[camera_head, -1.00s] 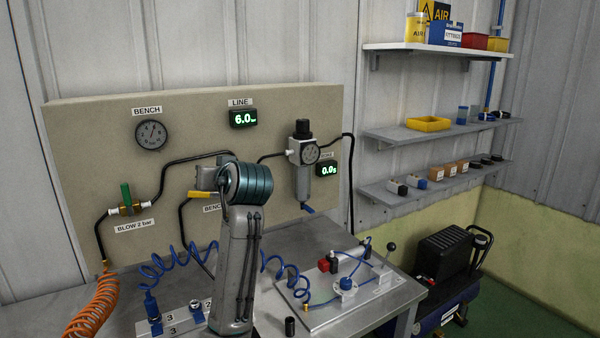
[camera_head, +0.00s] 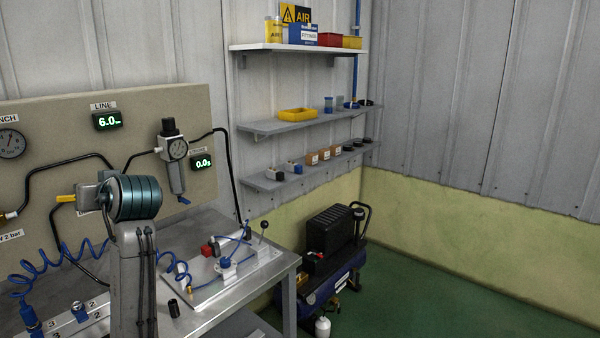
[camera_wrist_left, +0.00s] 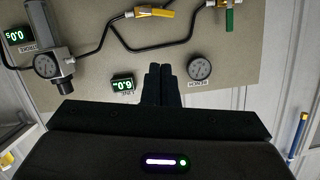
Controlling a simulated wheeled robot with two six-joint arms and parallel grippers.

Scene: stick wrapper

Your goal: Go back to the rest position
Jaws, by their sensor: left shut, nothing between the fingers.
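My left gripper (camera_wrist_left: 161,84) shows in the left wrist view with its two dark fingers together and nothing between them. It points at the beige air panel (camera_wrist_left: 225,60), which appears upside down there. In the head view my left arm rises in front of the bench at the lower left, and its fingers cannot be made out. My right gripper is in neither view.
The metal bench (camera_head: 215,312) carries a plate with blue fittings (camera_head: 225,268) and a black cylinder (camera_head: 173,308). Wall shelves (camera_head: 275,125) hold bins and small parts. A compressor (camera_head: 335,245) stands right of the bench. Green floor (camera_head: 450,290) is clear at the right.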

